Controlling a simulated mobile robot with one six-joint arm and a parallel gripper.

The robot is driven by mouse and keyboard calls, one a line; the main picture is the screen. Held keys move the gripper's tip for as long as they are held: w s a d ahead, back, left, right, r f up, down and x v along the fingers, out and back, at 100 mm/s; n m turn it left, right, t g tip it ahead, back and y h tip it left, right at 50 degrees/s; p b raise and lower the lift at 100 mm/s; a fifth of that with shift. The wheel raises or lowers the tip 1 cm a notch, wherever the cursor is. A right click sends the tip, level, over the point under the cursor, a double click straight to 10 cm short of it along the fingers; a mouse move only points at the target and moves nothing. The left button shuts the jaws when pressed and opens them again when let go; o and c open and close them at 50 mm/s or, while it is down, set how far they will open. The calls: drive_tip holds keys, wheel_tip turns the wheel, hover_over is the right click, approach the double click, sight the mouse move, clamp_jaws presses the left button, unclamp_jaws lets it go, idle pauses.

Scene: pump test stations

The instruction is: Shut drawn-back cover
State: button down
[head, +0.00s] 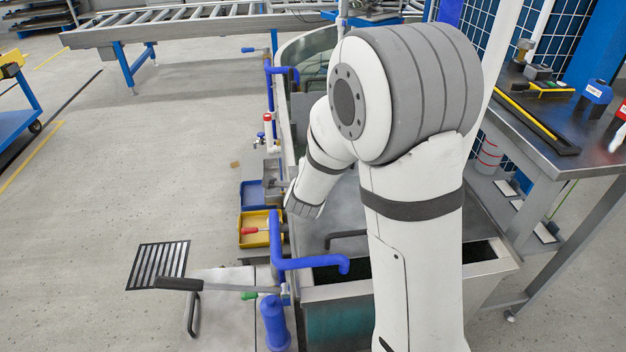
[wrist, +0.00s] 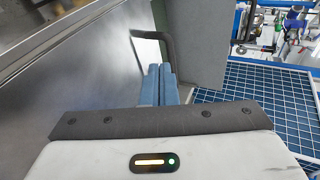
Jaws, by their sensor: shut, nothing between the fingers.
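The cover (head: 350,215) is a flat grey steel sheet over a tank (head: 340,292). A dark open gap (head: 345,272) shows between its near edge and the tank's near rim. A black bar handle (head: 345,235) stands on the cover near that edge, partly behind my arm. In the wrist view the cover (wrist: 85,60) fills the left side, and the handle (wrist: 150,34) rises just beyond my fingers. My gripper (wrist: 160,72) is shut and empty, its blue fingers close to the handle. I cannot tell whether they touch it. My arm hides the gripper in the head view.
Blue pipes (head: 276,240) and a long lever (head: 215,287) stand left of the tank. Blue and yellow bins (head: 252,228) sit beside it. A steel bench (head: 540,150) stands at right. The floor further left is mostly clear.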

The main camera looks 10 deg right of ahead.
drive_tip(key=x, duration=0.5)
drive_tip(key=r+b+x, duration=0.1)
drive_tip(key=x, duration=0.2)
drive_tip(key=shift+w, duration=0.3)
